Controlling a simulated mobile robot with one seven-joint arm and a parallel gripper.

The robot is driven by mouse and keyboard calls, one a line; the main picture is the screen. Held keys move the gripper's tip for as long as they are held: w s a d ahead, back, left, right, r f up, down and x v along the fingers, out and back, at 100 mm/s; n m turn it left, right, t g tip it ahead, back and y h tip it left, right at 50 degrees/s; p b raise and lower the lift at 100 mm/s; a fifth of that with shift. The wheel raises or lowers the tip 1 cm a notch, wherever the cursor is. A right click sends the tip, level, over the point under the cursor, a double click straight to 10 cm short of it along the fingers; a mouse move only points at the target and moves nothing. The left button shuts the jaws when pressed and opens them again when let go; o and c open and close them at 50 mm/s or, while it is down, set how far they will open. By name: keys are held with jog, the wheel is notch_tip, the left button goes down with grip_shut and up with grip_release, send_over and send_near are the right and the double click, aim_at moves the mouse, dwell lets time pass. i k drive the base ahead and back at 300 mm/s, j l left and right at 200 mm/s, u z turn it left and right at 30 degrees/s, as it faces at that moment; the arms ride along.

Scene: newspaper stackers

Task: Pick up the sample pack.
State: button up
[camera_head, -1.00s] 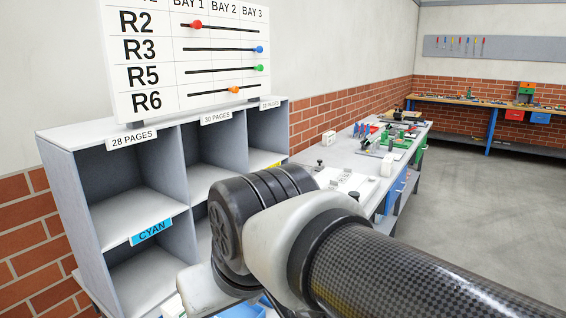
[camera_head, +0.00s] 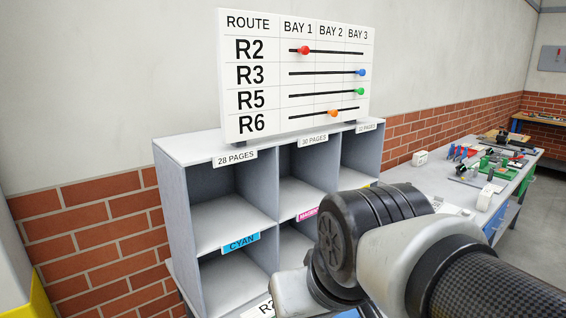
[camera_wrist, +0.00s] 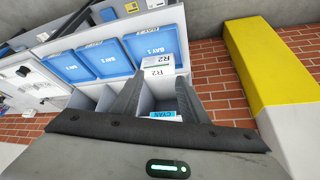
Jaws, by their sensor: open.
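No thing in view is plainly marked as the sample pack. In the wrist view a white block or pack marked R2 (camera_wrist: 157,68) shows just beyond my fingertips; I cannot tell whether it is the sample pack. My gripper (camera_wrist: 160,84) is open, its two dark fingers apart with nothing held between them. A cyan label (camera_wrist: 163,115) shows beyond and between the fingers. In the head view my arm hides the lower right of the grey compartment rack (camera_head: 172,190), and the gripper itself is out of sight.
Blue bins marked BAY (camera_wrist: 152,47) stand beyond the fingers in the wrist view. A yellow-and-white block (camera_wrist: 262,62) is at right. The route board (camera_head: 250,115) stands on the rack. A workbench with tools (camera_head: 497,170) is at right.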

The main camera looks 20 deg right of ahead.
aim_at(486, 196)
jog(key=k+l, duration=0.1)
jog(key=l, duration=0.2)
jog(key=k+l+z, duration=0.1)
jog(key=l, duration=0.25)
jog(key=l+z, duration=0.2)
jog(key=l, duration=0.95)
jog(key=i+l+z, duration=0.1)
jog(key=l, duration=0.35)
jog(key=i+l, duration=0.3)
jog(key=l, duration=0.15)
jog(key=i+l+z, duration=0.15)
jog(key=l, duration=0.3)
jog(key=i+l+z, duration=0.1)
jog(key=i+l, duration=0.2)
jog(key=l, duration=0.15)
jog(key=i+l, duration=0.25)
jog(key=l, duration=0.15)
jog(key=k+l, duration=0.1)
jog(key=l, duration=0.15)
jog(key=k+l, duration=0.15)
jog(key=l, duration=0.15)
jog(key=k+l, duration=0.1)
jog(key=l, duration=0.2)
jog(key=k+l+u, duration=0.2)
jog(key=k+l, duration=0.25)
jog(key=k+l+u, duration=0.2)
jog(key=k+l, duration=0.15)
jog(key=k, duration=0.3)
